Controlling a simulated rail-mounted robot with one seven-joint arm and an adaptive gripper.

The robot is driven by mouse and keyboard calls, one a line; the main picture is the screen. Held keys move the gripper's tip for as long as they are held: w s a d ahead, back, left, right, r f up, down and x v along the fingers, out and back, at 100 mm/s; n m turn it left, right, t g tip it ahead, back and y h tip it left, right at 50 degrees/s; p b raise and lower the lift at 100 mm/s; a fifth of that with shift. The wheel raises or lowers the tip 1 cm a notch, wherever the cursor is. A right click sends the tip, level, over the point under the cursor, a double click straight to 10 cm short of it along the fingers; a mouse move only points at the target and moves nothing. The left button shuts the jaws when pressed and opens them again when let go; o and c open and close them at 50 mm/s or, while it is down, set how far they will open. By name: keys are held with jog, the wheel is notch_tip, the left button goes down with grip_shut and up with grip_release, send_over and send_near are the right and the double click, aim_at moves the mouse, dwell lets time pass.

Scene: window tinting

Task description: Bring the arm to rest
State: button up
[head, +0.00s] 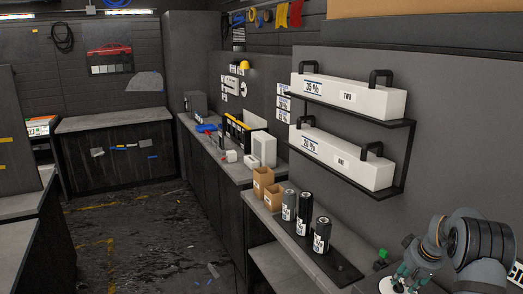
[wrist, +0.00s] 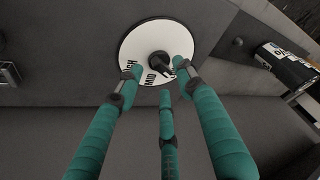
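My gripper (wrist: 155,76) has teal fingers, and they are spread apart, open, in the wrist view. They hang over a white round dial (wrist: 136,47) with dark lettering, of which "MID" can be read, and a black knob (wrist: 160,63) at its middle. The right fingertip looks very close to the knob; I cannot tell whether it touches. In the head view my gripper (head: 403,279) is at the lower right, with part of the white dial (head: 387,286) beside it on the bench. My arm is bent above it.
Dark canisters (head: 321,236) stand on a black strip left of my gripper; one canister (wrist: 285,65) shows in the wrist view. A small green object (head: 381,255) sits behind the gripper. Wall racks hold long white boxes (head: 350,97). Cardboard boxes (head: 275,194) stand farther along the bench.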

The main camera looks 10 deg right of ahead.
jog(key=shift+x, duration=1.1)
